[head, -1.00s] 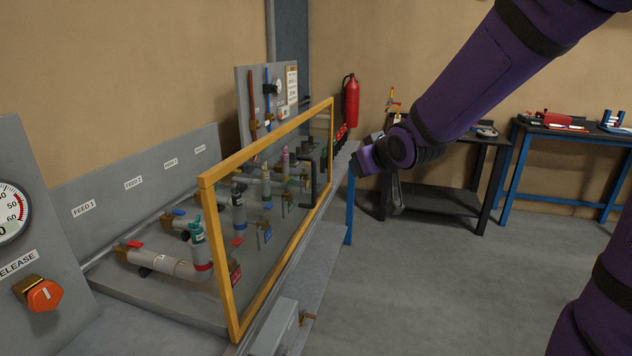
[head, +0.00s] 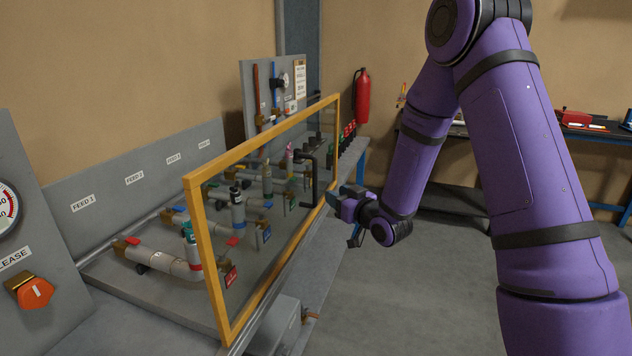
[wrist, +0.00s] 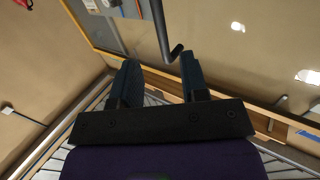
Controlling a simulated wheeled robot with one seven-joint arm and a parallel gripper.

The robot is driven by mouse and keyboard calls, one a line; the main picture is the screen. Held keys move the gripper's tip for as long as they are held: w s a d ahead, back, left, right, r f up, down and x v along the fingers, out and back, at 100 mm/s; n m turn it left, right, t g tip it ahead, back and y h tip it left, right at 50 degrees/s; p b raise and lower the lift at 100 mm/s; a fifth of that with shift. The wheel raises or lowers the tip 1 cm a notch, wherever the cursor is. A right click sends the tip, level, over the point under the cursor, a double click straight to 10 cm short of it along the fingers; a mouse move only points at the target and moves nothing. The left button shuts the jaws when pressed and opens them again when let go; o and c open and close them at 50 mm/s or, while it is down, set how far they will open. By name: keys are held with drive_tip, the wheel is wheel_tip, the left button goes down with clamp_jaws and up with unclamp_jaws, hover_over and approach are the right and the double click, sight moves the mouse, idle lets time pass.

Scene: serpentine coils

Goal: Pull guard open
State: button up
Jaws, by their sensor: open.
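The guard (head: 191,230) is a clear panel in a yellow frame, standing upright in front of the piping. A black bar handle (head: 314,182) sits on its right part. My gripper (head: 341,196) is open and empty, just right of the handle in the head view. In the wrist view, the handle (wrist: 161,28) lies ahead of my open gripper (wrist: 160,68), with its bent end close to the right fingertip. Whether they touch cannot be told. The guard's frame (wrist: 91,38) also shows in the wrist view.
Behind the guard are pipes with coloured valves (head: 160,258). A gauge panel with an orange release knob (head: 36,292) stands at the left. A grey box (head: 282,325) is below the guard's front. A red extinguisher (head: 362,97) hangs behind. The floor at right is clear.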

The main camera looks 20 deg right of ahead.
sight(316, 182)
drive_tip(key=x, duration=1)
drive_tip(key=shift+w+a, duration=0.1)
drive_tip(key=shift+w, duration=0.2)
clamp_jaws()
